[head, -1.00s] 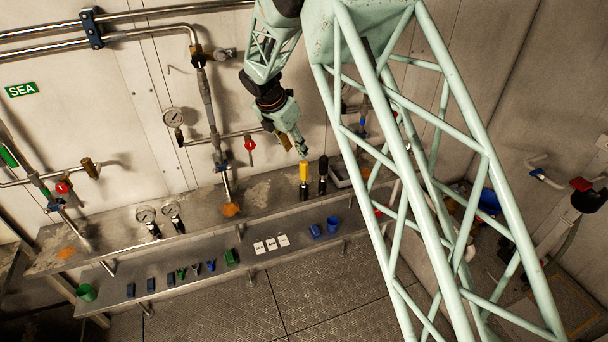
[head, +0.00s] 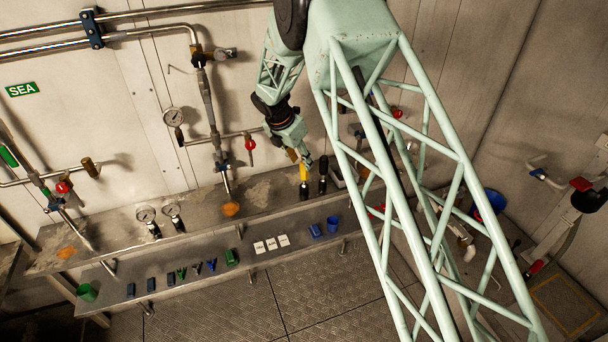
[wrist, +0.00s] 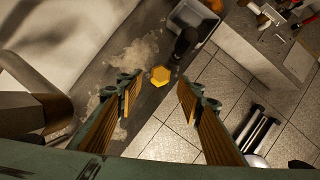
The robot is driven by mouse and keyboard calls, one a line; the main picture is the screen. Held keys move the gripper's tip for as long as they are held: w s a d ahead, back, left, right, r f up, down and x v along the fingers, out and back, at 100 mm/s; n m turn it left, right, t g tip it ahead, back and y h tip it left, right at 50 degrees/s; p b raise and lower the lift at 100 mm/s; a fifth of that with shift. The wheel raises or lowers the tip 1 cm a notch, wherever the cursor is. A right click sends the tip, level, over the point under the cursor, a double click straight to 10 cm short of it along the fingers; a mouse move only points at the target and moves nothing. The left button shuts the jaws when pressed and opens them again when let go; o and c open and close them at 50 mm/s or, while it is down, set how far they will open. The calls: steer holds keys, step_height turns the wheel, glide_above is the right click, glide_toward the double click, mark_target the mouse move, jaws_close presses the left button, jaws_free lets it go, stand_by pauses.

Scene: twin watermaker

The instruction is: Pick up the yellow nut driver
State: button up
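The yellow nut driver (head: 303,173) stands upright on the upper metal shelf, with a yellow handle above a dark lower part. In the wrist view its yellow hexagonal top (wrist: 160,76) shows between and beyond the fingertips. My gripper (head: 304,160) is just above the handle in the head view and partly overlaps its top. In the wrist view my gripper (wrist: 157,88) is open, with a wide gap between its two fingers and nothing held. A black-handled driver (head: 323,174) stands upright close to the right of the yellow one; its dark handle (wrist: 186,42) also shows in the wrist view.
A grey tray (wrist: 193,22) lies just past the black driver. The shelf (head: 265,197) is clear to the left as far as an orange stain. The lower shelf holds a blue cup (head: 332,225), white cards (head: 271,244) and several small parts. Pipes and a gauge (head: 173,117) line the wall.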

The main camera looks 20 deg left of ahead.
mark_target(303, 169)
steer(key=shift+w+f, duration=0.15)
steer(key=shift+f, duration=0.15)
steer(key=shift+f, duration=0.1)
steer(key=shift+x, duration=2.5)
steer(key=shift+f, duration=0.1)
steer(key=shift+c, duration=0.7)
steer(key=c, duration=0.7)
